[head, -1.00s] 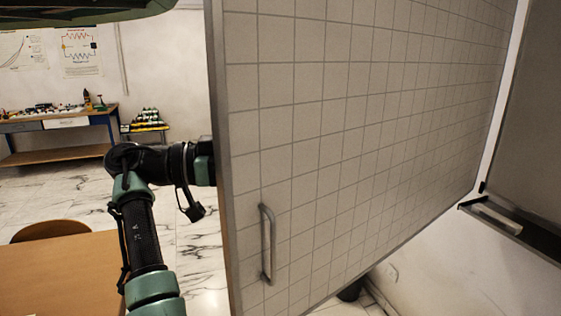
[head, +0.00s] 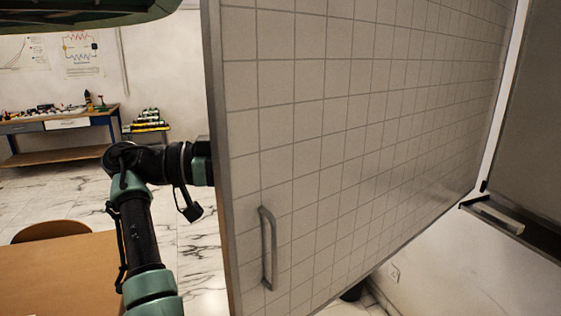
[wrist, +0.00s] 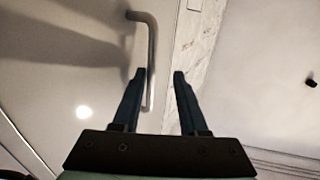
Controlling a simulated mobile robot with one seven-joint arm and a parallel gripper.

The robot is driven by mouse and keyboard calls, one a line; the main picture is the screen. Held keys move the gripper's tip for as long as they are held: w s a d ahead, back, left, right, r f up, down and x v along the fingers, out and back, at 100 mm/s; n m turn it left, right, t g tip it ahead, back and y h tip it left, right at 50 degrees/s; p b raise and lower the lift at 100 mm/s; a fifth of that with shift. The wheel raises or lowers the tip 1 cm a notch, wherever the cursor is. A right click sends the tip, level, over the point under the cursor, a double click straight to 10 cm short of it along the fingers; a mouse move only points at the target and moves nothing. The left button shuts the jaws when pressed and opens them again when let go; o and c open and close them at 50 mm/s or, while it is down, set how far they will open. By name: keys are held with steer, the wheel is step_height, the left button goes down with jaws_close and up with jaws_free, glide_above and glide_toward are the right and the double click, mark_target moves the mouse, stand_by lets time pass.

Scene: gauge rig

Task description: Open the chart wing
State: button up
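The chart wing (head: 345,130) is a large pale panel with a square grid, standing swung out across the middle of the head view. A grey bar handle (head: 268,248) is on its gridded face, low near the left edge. My arm reaches behind that edge, so my gripper is hidden in the head view. In the wrist view my gripper (wrist: 159,74) has its two fingers apart. A bar handle (wrist: 151,50) on a plain pale panel (wrist: 70,75) stands close by the left finger. I cannot tell whether they touch. Nothing is gripped.
A brown table (head: 65,268) with a chair (head: 50,230) lies at the lower left. A workbench (head: 65,125) stands by the far wall. A dark board (head: 535,120) with a ledge (head: 515,228) is at the right. Marble floor lies open left of the wing.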

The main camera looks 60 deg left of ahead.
steer(key=b+v, duration=0.4)
steer(key=v, duration=0.8)
steer(key=shift+s, duration=0.3)
